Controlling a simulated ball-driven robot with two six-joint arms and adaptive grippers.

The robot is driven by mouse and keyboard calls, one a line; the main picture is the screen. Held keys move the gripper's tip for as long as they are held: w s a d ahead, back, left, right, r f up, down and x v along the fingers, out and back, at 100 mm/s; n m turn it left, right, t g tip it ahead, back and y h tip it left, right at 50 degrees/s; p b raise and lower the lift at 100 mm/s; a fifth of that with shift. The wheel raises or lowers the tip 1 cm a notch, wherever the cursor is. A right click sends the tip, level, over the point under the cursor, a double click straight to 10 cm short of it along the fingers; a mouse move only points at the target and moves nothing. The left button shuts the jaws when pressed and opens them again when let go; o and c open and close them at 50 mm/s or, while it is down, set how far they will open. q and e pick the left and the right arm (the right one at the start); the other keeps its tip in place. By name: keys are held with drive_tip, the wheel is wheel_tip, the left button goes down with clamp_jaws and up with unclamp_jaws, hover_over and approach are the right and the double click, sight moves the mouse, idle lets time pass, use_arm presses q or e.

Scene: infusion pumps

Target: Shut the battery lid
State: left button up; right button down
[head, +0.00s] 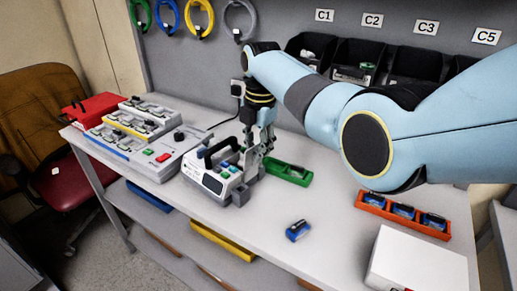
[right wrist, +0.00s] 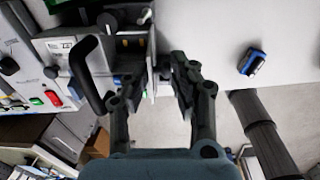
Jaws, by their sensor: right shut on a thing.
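The infusion pump (head: 215,178) is a pale box with a black carry handle, standing on the bench. In the right wrist view the pump (right wrist: 62,45) is at the upper left. Its open battery bay (right wrist: 130,42) shows dark, with small yellow contacts inside. My right gripper (head: 257,150) is at the pump's right side, pointing down. My left gripper is out of view.
A blue battery (head: 298,230) lies loose on the bench, right of the pump. A green tray (head: 288,181) sits behind the pump, an orange tray (head: 375,208) with blue batteries to the right.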

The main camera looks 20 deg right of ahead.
idle(0.3)
drive_tip(key=c, duration=1.2)
unclamp_jaws()
drive_tip(key=shift+f, duration=0.1)
wheel_tip(320, 180, up, 12)
drive_tip(key=shift+s+d, duration=0.2)
drive_tip(key=shift+s, duration=0.15)
